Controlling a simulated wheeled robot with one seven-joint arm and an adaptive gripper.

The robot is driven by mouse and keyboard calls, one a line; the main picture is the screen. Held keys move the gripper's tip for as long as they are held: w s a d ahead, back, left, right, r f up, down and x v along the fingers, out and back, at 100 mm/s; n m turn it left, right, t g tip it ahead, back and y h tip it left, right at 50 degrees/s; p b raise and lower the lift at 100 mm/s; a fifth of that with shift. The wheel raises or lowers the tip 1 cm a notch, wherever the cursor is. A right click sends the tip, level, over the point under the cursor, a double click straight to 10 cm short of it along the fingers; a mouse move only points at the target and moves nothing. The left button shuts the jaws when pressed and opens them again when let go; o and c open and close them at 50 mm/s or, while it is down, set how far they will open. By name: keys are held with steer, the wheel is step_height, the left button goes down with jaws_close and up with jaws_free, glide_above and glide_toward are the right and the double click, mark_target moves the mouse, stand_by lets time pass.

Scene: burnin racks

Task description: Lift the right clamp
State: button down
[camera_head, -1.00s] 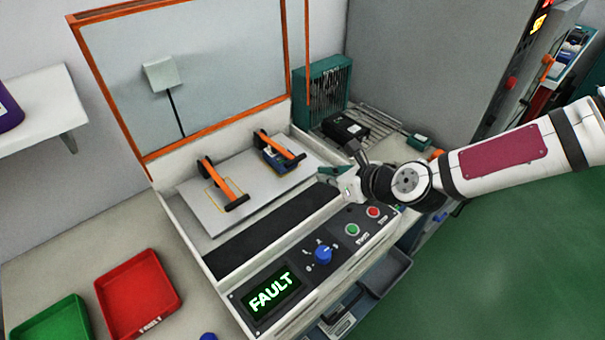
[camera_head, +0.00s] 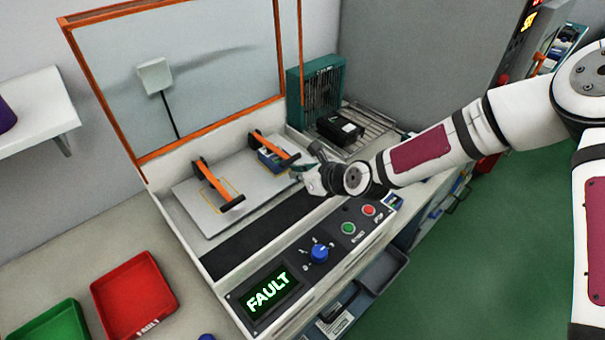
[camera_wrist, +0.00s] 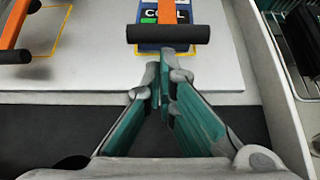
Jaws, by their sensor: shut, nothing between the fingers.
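The right clamp (camera_head: 275,148) is an orange lever with a black crossbar handle, lowered over a blue module (camera_head: 272,160) on the light plate (camera_head: 205,221). In the wrist view its black handle (camera_wrist: 168,34) lies across the top, just ahead of my fingertips. The left clamp (camera_head: 215,184) has the same orange lever and black handle and stands to the left; part of it shows in the wrist view (camera_wrist: 15,30). My gripper (camera_head: 298,173) has teal fingers, shut and empty, just in front of the right clamp's handle (camera_wrist: 158,75). I cannot tell if they touch it.
The station's front panel has a FAULT display (camera_head: 268,298), a blue knob (camera_head: 319,252), and green (camera_head: 348,229) and red (camera_head: 368,210) buttons. A raised clear cover with an orange frame (camera_head: 68,50) stands behind. A black box (camera_head: 340,130) sits on the rack at right. Red (camera_head: 135,297) and green (camera_head: 45,322) trays lie at left.

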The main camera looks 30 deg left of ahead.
steer(key=shift+r, duration=0.15)
stand_by(0.3)
steer(key=shift+r+h+p, duration=0.3)
steer(key=shift+r+p, duration=0.05)
steer(key=shift+r, duration=0.35)
steer(key=shift+a+r+g+h+p, duration=0.2)
steer(key=shift+r+g+h+p, duration=0.2)
steer(key=shift+r+h+p, duration=0.5)
steer(key=shift+a+r+g+h+p, duration=0.15)
steer(key=shift+r+g+h+p, duration=0.3)
steer(key=shift+r+h, duration=0.7)
steer(key=w+a+r+b, duration=0.1)
steer(key=w+a+r, duration=0.1)
steer(key=a+r, duration=0.4)
steer(key=w+a+r+b, duration=0.1)
steer(key=w+a+r, duration=0.2)
steer(key=a+r, duration=0.4)
steer(key=shift+a+r, duration=0.15)
steer(key=shift+r, duration=0.4)
